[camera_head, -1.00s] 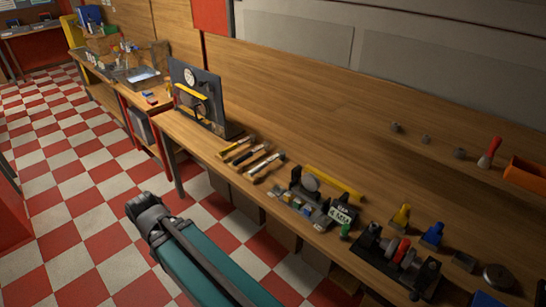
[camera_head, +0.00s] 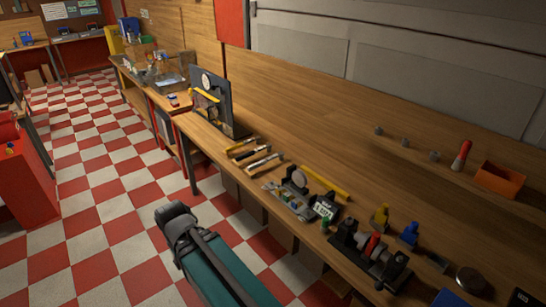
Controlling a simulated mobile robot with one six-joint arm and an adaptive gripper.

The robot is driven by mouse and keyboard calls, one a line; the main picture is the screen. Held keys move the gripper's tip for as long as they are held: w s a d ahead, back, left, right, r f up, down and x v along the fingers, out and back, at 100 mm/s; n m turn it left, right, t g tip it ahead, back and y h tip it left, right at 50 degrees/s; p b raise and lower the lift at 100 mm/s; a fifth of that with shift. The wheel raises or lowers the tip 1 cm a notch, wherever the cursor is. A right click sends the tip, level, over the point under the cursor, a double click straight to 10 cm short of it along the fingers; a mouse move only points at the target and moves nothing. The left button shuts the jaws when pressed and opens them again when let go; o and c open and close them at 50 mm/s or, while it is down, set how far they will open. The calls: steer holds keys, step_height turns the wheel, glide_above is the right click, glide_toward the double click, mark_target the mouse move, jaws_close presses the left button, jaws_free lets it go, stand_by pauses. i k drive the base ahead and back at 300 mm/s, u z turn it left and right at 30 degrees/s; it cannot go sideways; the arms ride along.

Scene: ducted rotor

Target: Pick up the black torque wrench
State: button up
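I cannot make out for certain which thing is the black torque wrench. Several long hand tools lie side by side on the wooden workbench (camera_head: 222,165), left of its middle. One of them, a tool with a pale handle (camera_head: 264,162), lies nearest the front edge; dark parts show among the group, but they are too small to name. My teal arm with its dark joint reaches up from the bottom of the head view, over the floor in front of the bench. No fingers of my gripper show, and nothing on the bench is touched by my arm.
A dark upright panel (camera_head: 226,108) stands left. The checkered floor (camera_head: 110,200) is open.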

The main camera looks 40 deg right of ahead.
mark_target(268, 146)
steer(key=k, duration=0.9)
steer(key=z, duration=0.95)
steer(key=i, duration=1.1)
steer(key=u, duration=0.05)
